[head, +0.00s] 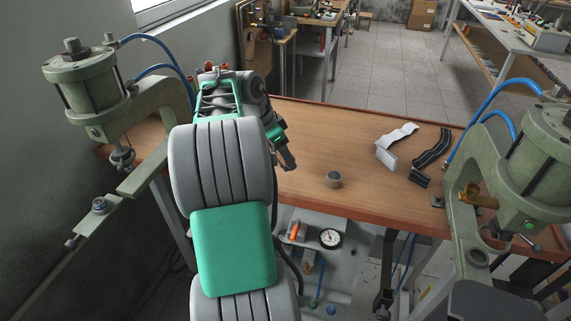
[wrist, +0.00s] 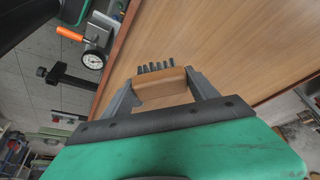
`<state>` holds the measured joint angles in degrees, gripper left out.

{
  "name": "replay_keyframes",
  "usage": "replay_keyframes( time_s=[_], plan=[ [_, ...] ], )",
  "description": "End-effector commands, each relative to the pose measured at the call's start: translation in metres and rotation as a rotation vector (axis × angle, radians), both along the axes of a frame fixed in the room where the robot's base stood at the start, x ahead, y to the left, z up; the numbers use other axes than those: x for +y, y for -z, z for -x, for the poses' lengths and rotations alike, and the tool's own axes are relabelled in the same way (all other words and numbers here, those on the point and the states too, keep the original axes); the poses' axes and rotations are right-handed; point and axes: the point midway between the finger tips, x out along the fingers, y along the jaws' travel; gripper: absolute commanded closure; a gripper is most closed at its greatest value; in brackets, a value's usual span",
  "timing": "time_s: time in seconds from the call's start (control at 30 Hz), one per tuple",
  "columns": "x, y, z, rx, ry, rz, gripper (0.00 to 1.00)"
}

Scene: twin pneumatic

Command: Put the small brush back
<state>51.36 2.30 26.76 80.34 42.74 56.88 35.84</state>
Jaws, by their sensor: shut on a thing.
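The small brush (wrist: 160,86) has a tan wooden block with a row of dark bristles. In the wrist view it sits between the two grey fingers of my gripper (wrist: 164,88), which is shut on it. The bristles point away from the palm, with the wooden table top behind them. In the head view my gripper (head: 286,157) is over the left part of the table (head: 310,140), largely behind my own arm. I cannot make out the brush there. The exact gap between brush and table is not clear.
Green pneumatic presses stand at left (head: 92,90) and right (head: 525,165). The table's middle is clear. A gauge (head: 330,238) is below the front edge.

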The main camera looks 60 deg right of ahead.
Motion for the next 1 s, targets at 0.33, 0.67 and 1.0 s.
replay_keyframes(
  time_s=[0.33, 0.67, 1.0],
  plan=[
    [-0.023, 0.044, 0.0, 0.0, -0.001, -0.002, 0.7],
    [-0.024, 0.059, -0.002, -0.002, -0.001, 0.002, 0.7],
    [-0.023, 0.061, -0.002, -0.002, -0.001, 0.002, 0.12]
  ],
)
